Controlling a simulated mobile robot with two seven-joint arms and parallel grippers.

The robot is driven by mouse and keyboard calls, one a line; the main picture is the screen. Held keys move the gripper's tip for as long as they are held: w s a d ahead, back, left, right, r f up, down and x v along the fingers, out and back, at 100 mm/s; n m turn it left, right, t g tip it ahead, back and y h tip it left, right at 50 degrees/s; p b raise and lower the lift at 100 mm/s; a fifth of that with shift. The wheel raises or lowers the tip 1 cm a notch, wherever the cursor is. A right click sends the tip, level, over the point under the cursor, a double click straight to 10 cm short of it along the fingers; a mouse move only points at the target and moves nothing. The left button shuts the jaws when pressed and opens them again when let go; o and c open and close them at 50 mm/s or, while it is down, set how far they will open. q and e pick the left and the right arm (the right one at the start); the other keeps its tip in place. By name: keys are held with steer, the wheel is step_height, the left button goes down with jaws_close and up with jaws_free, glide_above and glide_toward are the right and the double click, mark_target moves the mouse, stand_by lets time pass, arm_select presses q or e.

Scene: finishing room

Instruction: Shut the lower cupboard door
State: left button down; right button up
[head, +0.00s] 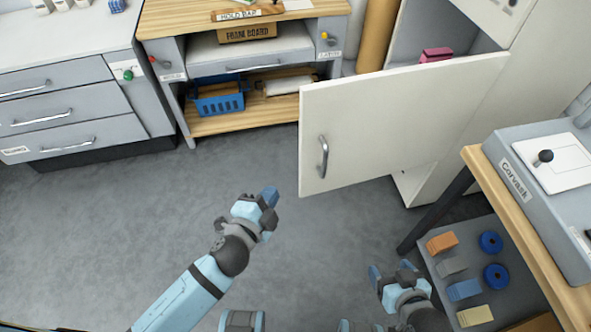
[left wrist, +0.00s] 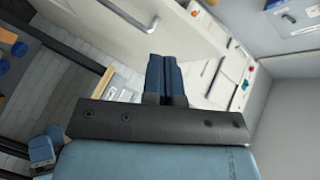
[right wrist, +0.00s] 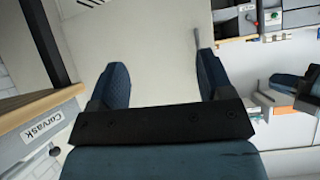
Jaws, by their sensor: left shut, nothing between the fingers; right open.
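The lower cupboard door (head: 395,115) is white and stands wide open, swung out from the white cupboard (head: 435,185). Its metal bar handle (head: 323,157) is near the door's free left edge. My left gripper (head: 270,197) is shut and empty, left of the door and apart from it in the head view. Its closed blue fingers (left wrist: 165,78) show in the left wrist view. My right gripper (head: 393,272) is open and empty, low in the head view, in front of the door. In the right wrist view its fingers (right wrist: 160,85) are spread with nothing between them.
A workbench with a blue basket (head: 218,97) stands behind, left of the door. A grey drawer unit (head: 60,110) is at the left. A table with a Corvask machine (head: 535,165) and a lower shelf of small items stands at the right. The grey floor (head: 130,215) is clear.

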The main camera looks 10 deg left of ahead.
arm_select(q)
steer(key=w+d+m+t+h+b, duration=0.1)
steer(key=w+d+m+h+b, duration=0.15)
steer(key=m, duration=0.25)
glide_toward(305, 136)
steer(key=w+d, duration=0.2)
steer(key=d, duration=0.3)
steer(key=w, duration=0.1)
steer(key=w+a+p, duration=0.1)
steer(key=w, duration=0.1)
steer(key=shift+a+f+m+y, duration=0.15)
steer(key=shift+a+m+y, duration=0.05)
steer(key=shift+m+y, duration=0.1)
steer(key=shift+w+a, duration=0.2)
steer(key=shift+w, duration=0.3)
steer(key=shift+a, duration=0.1)
